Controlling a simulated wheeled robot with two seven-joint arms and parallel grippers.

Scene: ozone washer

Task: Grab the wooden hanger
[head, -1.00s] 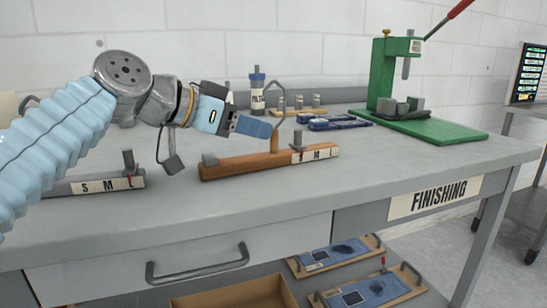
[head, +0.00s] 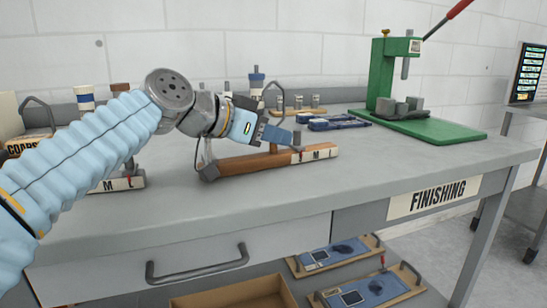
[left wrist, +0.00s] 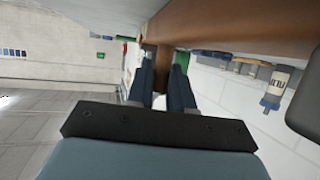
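The wooden hanger (head: 246,164) is a brown bar with an upright neck, a grey metal hook above it, and a size label at its right end. It stands on the grey workbench. My left gripper (head: 290,137) is at the hanger's neck, just above the bar, and hides part of the neck. In the left wrist view my left gripper (left wrist: 164,75) has its two fingers apart. The hanger's brown bar (left wrist: 235,27) fills the top, and its neck lies between or just beyond the fingertips; contact cannot be told. My right gripper is not in view.
A second hanger-like fixture with a size label (head: 122,184) is at the left, partly behind my left arm. A green press (head: 390,75) stands at the right. The bench front (head: 300,195) is clear.

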